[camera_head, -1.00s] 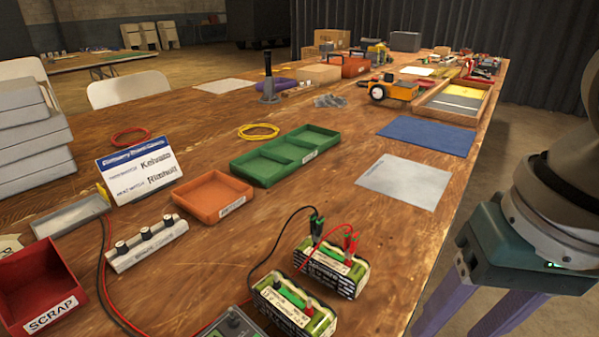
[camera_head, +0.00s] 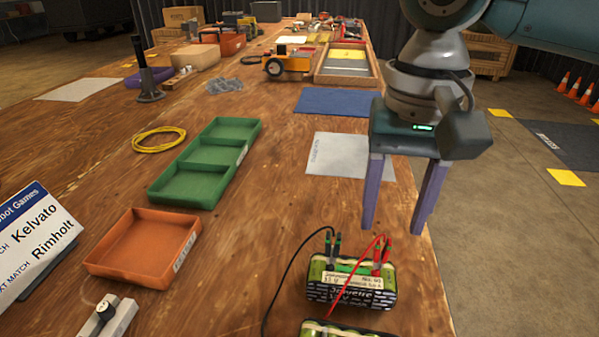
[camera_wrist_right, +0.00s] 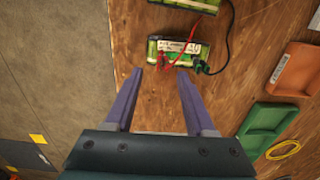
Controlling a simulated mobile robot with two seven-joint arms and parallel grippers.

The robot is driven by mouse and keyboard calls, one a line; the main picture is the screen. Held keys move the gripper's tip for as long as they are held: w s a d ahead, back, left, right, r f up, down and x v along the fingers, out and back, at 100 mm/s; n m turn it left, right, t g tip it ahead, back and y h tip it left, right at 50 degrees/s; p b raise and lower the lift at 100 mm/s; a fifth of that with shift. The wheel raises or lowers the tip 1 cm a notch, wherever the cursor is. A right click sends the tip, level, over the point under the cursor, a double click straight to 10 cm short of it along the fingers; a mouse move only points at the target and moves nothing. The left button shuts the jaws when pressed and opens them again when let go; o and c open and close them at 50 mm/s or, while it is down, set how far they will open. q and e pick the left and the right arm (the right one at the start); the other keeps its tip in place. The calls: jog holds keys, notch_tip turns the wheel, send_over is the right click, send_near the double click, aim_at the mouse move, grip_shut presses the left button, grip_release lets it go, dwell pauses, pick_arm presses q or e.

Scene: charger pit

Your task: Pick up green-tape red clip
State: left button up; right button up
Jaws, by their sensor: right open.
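Red clips (camera_head: 382,254) stand on the right end of a green battery pack (camera_head: 350,286), with red wire between them; which one bears green tape I cannot tell. Dark clips (camera_head: 332,244) with green parts stand on its left end. In the right wrist view, red clip and wire (camera_wrist_right: 164,60) show on the pack (camera_wrist_right: 152,52), just beyond the fingertips. My right gripper (camera_head: 392,232) is open and empty, fingers pointing down, appearing above the pack in the head view. It also shows in the right wrist view (camera_wrist_right: 159,72). My left gripper is not in view.
A second battery pack (camera_head: 345,331) sits nearer, cut by the frame edge. An orange tray (camera_head: 145,248) and a green tray (camera_head: 207,163) lie to the left. A grey sheet (camera_head: 340,157) and blue mat (camera_head: 335,101) lie behind. The table's right edge is close.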

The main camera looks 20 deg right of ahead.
aim_at(385, 241)
notch_tip(385, 241, down, 5)
jog(key=shift+a+r+b, duration=0.1)
jog(key=shift+a+b, duration=0.05)
jog(key=shift+b, duration=0.5)
grip_shut()
